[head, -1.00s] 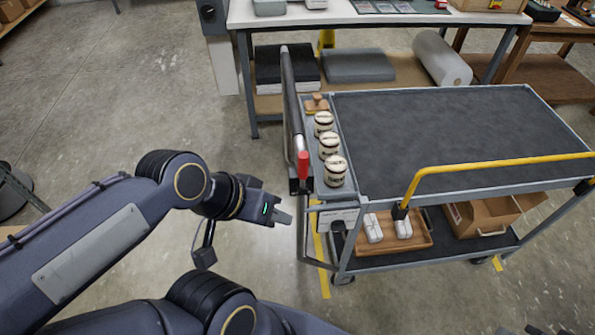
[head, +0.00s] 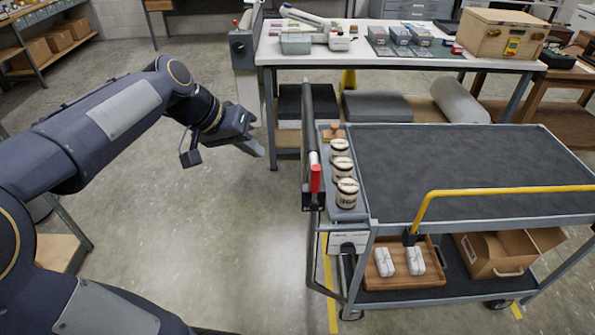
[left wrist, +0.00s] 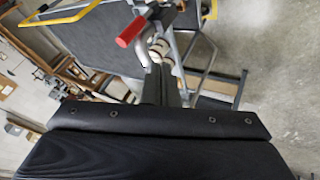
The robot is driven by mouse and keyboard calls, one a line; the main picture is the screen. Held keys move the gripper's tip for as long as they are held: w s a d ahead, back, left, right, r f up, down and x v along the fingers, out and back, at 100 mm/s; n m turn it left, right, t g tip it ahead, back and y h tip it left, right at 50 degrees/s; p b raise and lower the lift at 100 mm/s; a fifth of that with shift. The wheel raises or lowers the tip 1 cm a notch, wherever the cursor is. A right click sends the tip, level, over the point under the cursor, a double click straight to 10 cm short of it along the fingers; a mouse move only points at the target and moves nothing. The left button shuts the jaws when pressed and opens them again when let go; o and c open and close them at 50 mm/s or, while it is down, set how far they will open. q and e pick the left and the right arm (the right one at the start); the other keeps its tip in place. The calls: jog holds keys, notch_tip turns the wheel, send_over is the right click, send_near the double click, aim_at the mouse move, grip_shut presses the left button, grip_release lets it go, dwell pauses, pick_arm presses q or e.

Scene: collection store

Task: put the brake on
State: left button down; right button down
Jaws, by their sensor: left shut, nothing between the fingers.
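The cart (head: 470,222) has a dark top tray and a push handle (head: 309,110) on its left end. A red-gripped brake lever (head: 315,178) stands upright at the near end of that handle. The red grip also shows in the left wrist view (left wrist: 131,31), near the top. My left gripper (head: 257,150) is shut and empty. It is in the air to the left of the handle and lever, clear of both. In the left wrist view its fingers (left wrist: 165,88) point towards the handle area. My right gripper is not in view.
A yellow rail (head: 500,190) crosses the cart's near right side. A wooden tray (head: 380,282) and a cardboard box (head: 480,258) are on the lower shelf. A white-topped workbench (head: 370,56) stands behind. Floor left of the cart is clear.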

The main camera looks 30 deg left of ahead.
pick_arm(q)
send_near(315, 187)
jog(key=w+a+f, duration=0.2)
jog(key=a+f, duration=0.1)
jog(key=a, duration=0.1)
jog(key=d, duration=0.1)
jog(key=w+d+p, duration=0.2)
jog(key=shift+d+f, duration=0.25)
jog(key=shift+p, duration=0.3)
